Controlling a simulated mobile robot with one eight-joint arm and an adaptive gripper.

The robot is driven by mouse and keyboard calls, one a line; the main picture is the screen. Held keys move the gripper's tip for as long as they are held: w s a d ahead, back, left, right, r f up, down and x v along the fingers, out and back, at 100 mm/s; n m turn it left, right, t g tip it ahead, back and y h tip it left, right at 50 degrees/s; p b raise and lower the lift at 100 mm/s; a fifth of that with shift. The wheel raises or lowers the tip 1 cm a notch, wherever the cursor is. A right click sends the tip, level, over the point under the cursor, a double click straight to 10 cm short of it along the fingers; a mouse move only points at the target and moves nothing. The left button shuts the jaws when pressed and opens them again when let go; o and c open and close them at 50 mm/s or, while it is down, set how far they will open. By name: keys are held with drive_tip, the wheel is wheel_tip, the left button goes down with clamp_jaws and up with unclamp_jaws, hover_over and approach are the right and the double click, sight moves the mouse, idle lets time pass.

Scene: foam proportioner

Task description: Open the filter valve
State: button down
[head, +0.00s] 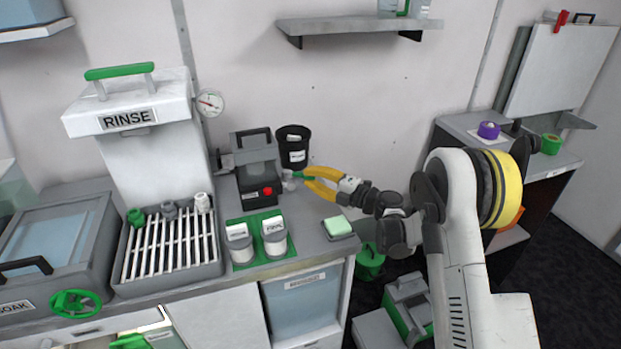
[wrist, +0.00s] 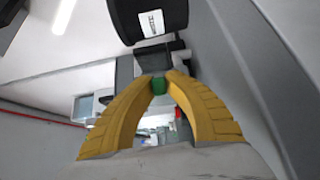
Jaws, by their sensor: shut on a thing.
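A small green valve handle (head: 305,178) sits on a light grey fitting (head: 288,177) at the right side of the dark grey machine (head: 254,150) on the counter. My gripper (head: 309,177), with yellow fingers, reaches in from the right and is shut on this green handle. The wrist view shows the green handle (wrist: 158,86) pinched between the two fingertips (wrist: 159,78). A grey block (wrist: 150,60) lies just beyond it. The handle is mostly covered by the fingers, so I cannot tell its exact angle.
A black bin (head: 293,142) with a white label stands close behind the gripper; it also shows in the wrist view (wrist: 140,12). Two jars stand on a green mat (head: 248,263) in front of the machine. A green sponge (head: 338,226) lies near the counter's right edge.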

drive_tip(key=c, duration=1.4)
unclamp_jaws()
drive_tip(key=shift+w, duration=0.1)
drive_tip(key=v, duration=1.2)
drive_tip(key=shift+c, duration=0.5)
